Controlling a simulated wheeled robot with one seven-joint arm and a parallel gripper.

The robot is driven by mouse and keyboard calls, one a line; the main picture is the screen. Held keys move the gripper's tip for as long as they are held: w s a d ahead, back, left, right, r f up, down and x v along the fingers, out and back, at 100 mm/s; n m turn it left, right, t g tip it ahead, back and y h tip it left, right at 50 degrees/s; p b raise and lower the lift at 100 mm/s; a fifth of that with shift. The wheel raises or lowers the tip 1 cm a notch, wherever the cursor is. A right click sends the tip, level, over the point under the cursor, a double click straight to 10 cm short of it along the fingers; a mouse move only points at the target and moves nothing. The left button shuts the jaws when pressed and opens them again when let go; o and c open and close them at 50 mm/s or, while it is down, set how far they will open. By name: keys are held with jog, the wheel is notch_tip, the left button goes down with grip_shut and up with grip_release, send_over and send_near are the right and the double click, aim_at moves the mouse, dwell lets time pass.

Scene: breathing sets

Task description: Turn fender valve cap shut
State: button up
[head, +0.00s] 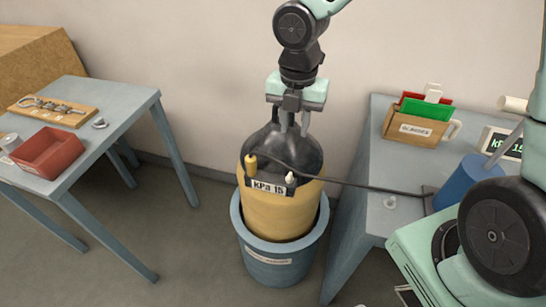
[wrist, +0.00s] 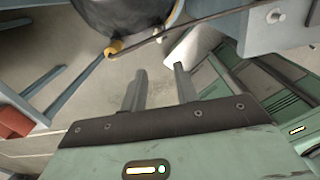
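A yellow fender with a black top (head: 282,205) stands upright in a blue-grey bucket (head: 270,256). Its "kPa 15" label (head: 268,187) faces me. A small white piece (head: 290,178), which looks like the valve cap, sits right of the label. A yellow hose fitting (head: 251,163) sits at the left of the black top; it also shows in the wrist view (wrist: 113,47). My gripper (head: 294,130) points down above and behind the white piece, near the black top. In the wrist view my gripper (wrist: 160,85) has its fingers apart, with nothing between them.
A dark hose runs right from the fitting to the right table (head: 385,240), which bears a "GLASSES" box (head: 415,128), a blue cylinder (head: 465,185) and a kPa display (head: 500,143). The left table (head: 110,110) holds a red tray (head: 48,153) and a shackle board (head: 60,112).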

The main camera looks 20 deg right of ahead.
jog(key=b, duration=0.3)
send_near(290, 176)
notch_tip(290, 176, down, 9)
jog(key=shift+r, duration=0.1)
grip_shut()
